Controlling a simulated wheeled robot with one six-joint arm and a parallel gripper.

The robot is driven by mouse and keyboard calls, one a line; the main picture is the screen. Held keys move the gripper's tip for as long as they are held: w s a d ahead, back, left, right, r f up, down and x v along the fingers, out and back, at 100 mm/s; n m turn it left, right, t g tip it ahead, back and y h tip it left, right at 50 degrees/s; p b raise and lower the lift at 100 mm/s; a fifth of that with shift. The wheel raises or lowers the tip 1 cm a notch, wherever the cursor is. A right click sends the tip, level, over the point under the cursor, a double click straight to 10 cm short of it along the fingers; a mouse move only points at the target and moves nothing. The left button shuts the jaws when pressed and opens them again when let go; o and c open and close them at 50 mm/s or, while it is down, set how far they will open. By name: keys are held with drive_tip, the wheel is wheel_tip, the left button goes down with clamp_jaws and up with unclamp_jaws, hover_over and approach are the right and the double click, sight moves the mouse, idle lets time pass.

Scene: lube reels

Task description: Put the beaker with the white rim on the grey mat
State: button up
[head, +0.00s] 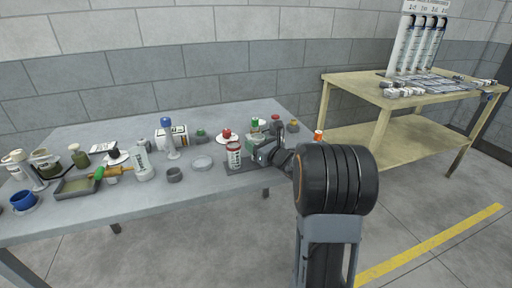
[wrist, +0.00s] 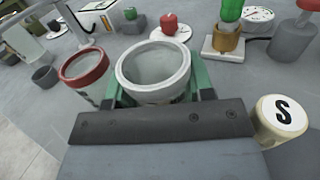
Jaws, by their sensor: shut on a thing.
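The beaker with the white rim (wrist: 154,72) is between the green fingers of my gripper (wrist: 156,90) in the wrist view. The gripper is shut on it, and its open mouth faces the camera. In the head view my gripper (head: 264,152) is at the right part of the table and mostly hides this beaker. The grey mat (head: 238,168) is a dark patch near the front edge, just left of and below the gripper. I cannot tell whether the held beaker touches it.
A red-rimmed beaker (head: 234,154) stands at the mat, close left of my gripper; it also shows in the wrist view (wrist: 84,70). Red and green-topped items stand behind.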

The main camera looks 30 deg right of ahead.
drive_tip(key=shift+f, duration=0.45)
drive_tip(key=shift+f+b, duration=0.3)
drive_tip(key=shift+b, duration=0.15)
drive_tip(key=o, duration=0.9)
drive_tip(key=shift+r, duration=0.1)
drive_tip(key=shift+o, duration=0.2)
drive_tip(key=shift+r, duration=0.1)
drive_tip(key=shift+r+p, duration=0.2)
drive_tip(key=shift+p, duration=0.4)
drive_tip(key=v, duration=1.2)
drive_tip(key=shift+f+b, duration=0.15)
drive_tip(key=shift+b, duration=0.25)
